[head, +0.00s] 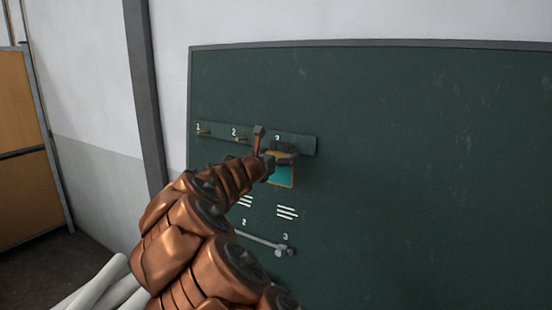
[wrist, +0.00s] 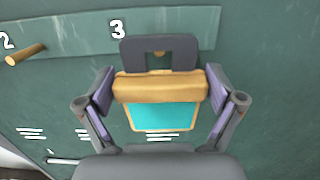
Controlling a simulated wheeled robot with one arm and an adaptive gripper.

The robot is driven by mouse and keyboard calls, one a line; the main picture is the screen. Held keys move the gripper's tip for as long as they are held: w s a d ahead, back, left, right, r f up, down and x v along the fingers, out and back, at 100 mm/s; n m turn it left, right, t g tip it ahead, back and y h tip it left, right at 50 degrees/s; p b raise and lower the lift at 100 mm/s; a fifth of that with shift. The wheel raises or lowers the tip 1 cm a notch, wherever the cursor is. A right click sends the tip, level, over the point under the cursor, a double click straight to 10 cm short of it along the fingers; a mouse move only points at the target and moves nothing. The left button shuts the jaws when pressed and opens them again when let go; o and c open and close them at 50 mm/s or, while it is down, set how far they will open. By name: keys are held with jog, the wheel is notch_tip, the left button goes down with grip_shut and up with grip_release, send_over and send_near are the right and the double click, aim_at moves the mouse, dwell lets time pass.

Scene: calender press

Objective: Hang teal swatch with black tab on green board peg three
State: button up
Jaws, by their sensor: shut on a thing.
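The teal swatch (wrist: 163,117) has a tan border and a thick tan top bar, with a black tab (wrist: 133,55) above it. My gripper (wrist: 160,93) is shut on the swatch at both ends of its bar. In the wrist view the tab's opening lies in front of peg three (wrist: 159,54), whose end shows inside it below the number 3. I cannot tell whether the tab is around the peg or only before it. In the head view the swatch (head: 283,175) hangs upright against the green board (head: 420,150), and my gripper (head: 279,155) covers part of it.
Peg one (head: 203,132) and peg two (head: 239,139) are bare on the rail to the left. White rolls (head: 95,287) lie at the lower left. The board to the right is clear.

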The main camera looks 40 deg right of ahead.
aim_at(292, 151)
jog(key=shift+b+x, duration=0.4)
jog(key=shift+x, duration=1.85)
jog(key=shift+w+d+f, duration=0.15)
jog(key=shift+d+f, duration=0.3)
jog(key=shift+d, duration=0.1)
jog(key=o, duration=0.8)
jog(key=v, duration=1.2)
jog(key=shift+f, duration=0.1)
